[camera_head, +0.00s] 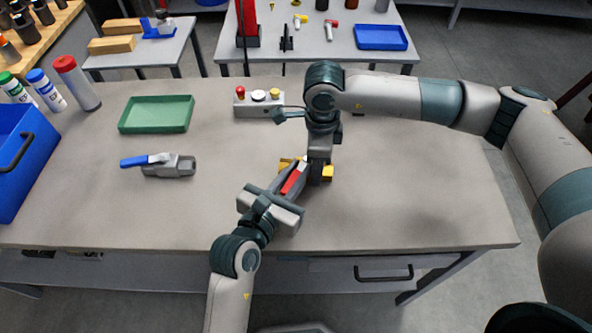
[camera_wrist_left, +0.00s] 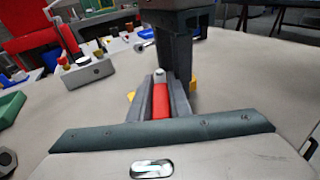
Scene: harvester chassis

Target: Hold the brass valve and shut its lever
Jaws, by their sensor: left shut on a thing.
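The brass valve (camera_head: 327,173) lies on the bench right of its middle, largely hidden by my grippers. Its yellow body shows on both sides of my right gripper (camera_head: 318,178), which comes down over it from above. I cannot tell how far the right jaws are closed. The red lever (camera_head: 291,181) points toward the front left. My left gripper (camera_head: 296,177) is shut on the lever, which also shows between the fingers in the left wrist view (camera_wrist_left: 161,102). Brass edges (camera_wrist_left: 193,86) show beyond the fingertips there.
A grey valve with a blue lever (camera_head: 180,166) lies on the left. A green tray (camera_head: 157,127), a button box (camera_head: 259,110), several bottles and a blue bin (camera_head: 12,185) stand toward the back and left. The bench's right side is clear.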

